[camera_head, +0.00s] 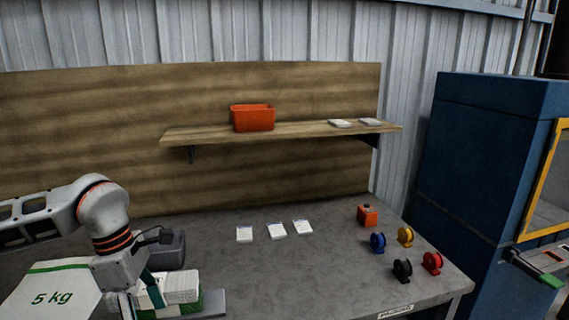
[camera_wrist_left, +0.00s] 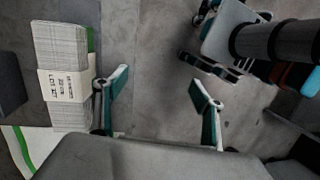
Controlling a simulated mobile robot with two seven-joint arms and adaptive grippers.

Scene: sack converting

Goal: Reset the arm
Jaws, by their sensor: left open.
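My left gripper (camera_head: 150,291) is low at the left of the grey workbench (camera_head: 330,265), in front of a banded stack of white sheets or sacks (camera_head: 181,287). In the left wrist view my left gripper (camera_wrist_left: 160,86) has its two teal-tipped fingers spread apart with nothing between them. The banded stack (camera_wrist_left: 62,50) lies just left of the fingers there, apart from them. The arm partly hides the stack in the head view.
A white 5 kg sack (camera_head: 50,292) lies at the front left. Three white cards (camera_head: 276,230) lie mid-bench; an orange box (camera_head: 367,215) and several coloured spools (camera_head: 405,236) stand right. A shelf (camera_head: 290,132) holds an orange bin (camera_head: 252,118). A blue cabinet (camera_head: 480,170) stands right.

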